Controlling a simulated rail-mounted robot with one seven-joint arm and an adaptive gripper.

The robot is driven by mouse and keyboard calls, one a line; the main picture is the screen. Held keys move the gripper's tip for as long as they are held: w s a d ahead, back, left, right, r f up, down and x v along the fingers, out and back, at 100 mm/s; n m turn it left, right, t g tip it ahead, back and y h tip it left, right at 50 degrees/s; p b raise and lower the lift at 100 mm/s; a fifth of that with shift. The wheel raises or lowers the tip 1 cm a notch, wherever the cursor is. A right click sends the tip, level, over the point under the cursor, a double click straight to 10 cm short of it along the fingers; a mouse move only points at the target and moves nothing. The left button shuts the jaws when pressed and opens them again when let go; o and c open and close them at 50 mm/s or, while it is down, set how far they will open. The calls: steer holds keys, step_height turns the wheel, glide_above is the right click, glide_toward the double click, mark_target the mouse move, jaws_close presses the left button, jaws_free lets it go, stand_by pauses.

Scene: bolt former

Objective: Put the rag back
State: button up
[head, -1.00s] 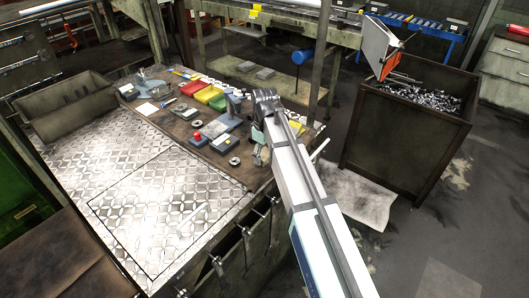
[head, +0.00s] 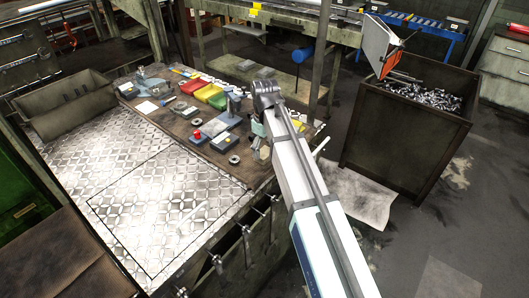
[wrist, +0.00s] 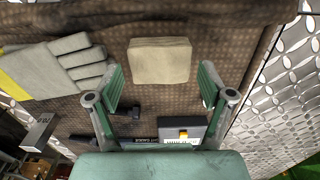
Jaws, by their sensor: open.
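A folded beige cloth pad (wrist: 160,60), which looks like the rag, lies on the brown worktop in the wrist view. My gripper (wrist: 161,82) is open, its green fingers apart with nothing between the pads. The cloth lies just past the fingertips, roughly centred between them. I cannot tell the height of the fingers above the worktop. In the head view my gripper (head: 258,132) is at the near right edge of the bench, largely hidden by my arm. I cannot make out the cloth there.
A grey glove with a yellow cuff (wrist: 62,68) lies left of the cloth. A grey box with a yellow button (wrist: 182,134) lies near my gripper. Red, yellow and green trays (head: 210,95) stand farther back. A bin of metal parts (head: 400,150) stands right of the bench.

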mark_target(265, 152)
step_height(265, 152, up, 10)
steer(key=b, duration=0.1)
steer(key=shift+b, duration=0.4)
